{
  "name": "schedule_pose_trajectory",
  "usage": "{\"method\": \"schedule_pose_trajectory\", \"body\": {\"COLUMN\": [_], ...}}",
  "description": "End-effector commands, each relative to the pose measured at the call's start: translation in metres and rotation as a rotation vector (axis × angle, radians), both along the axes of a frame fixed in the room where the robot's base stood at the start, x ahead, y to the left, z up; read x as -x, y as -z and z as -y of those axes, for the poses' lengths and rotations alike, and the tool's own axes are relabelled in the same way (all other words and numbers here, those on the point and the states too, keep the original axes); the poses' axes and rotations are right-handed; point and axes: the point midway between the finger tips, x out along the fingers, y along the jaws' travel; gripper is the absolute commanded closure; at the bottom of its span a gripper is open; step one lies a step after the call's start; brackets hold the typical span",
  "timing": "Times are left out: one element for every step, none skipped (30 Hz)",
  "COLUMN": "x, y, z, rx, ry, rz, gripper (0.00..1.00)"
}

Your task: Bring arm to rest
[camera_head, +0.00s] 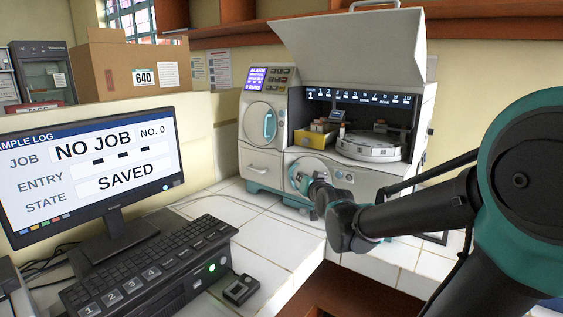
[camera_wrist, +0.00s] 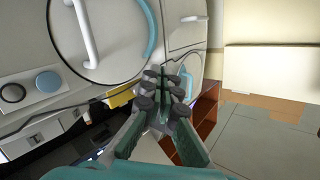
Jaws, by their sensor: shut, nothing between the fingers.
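My arm reaches in from the right in the head view. My gripper (camera_head: 305,184) is in front of the lower front of the white incubator (camera_head: 262,160), close to its lower round door (camera_head: 311,168). The wrist view shows the fingers of my gripper (camera_wrist: 168,88) drawn together with nothing between them. A round door with a white handle (camera_wrist: 86,32) and a blue rim lies beyond the fingers. Whether the fingertips touch the machine I cannot tell. In the head view the arm's links hide part of the machine's lower right side.
The incubator's top lid (camera_head: 345,50) is raised, above a round carousel (camera_head: 368,148) and a yellow box (camera_head: 316,139). A monitor (camera_head: 95,180) reads "NO JOB" and "SAVED". A keyboard (camera_head: 150,265) and a small black device (camera_head: 241,289) stand at front left. White tiles (camera_head: 265,235) between are mostly clear.

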Motion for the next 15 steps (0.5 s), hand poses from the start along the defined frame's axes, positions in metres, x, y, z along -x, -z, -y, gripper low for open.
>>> {"method": "schedule_pose_trajectory", "body": {"x": [0.015, 0.024, 0.038, 0.049, 0.06, 0.077, 0.09, 0.103, 0.122, 0.136, 0.15, 0.168, 0.181, 0.193, 0.208], "y": [0.03, 0.047, 0.07, 0.086, 0.102, 0.123, 0.137, 0.151, 0.169, 0.182, 0.193, 0.207, 0.215, 0.224, 0.233], "z": [0.013, 0.02, 0.029, 0.036, 0.043, 0.052, 0.059, 0.066, 0.075, 0.081, 0.087, 0.095, 0.1, 0.104, 0.11], "rx": [0.049, 0.078, 0.117, 0.142, 0.167, 0.201, 0.222, 0.244, 0.271, 0.29, 0.306, 0.326, 0.339, 0.351, 0.364], "ry": [0.004, 0.004, 0.003, 0.004, 0.003, 0.003, 0.003, 0.003, 0.004, 0.003, 0.003, 0.003, 0.002, 0.0, 0.001], "rz": [-0.086, -0.14, -0.211, -0.264, -0.316, -0.387, -0.439, -0.491, -0.56, -0.609, -0.658, -0.719, -0.76, -0.8, -0.847], "gripper": [1.0, 1.0, 1.0, 1.0, 1.0, 1.0, 1.0, 1.0, 1.0, 1.0, 1.0, 1.0, 1.0, 1.0, 1.0]}}
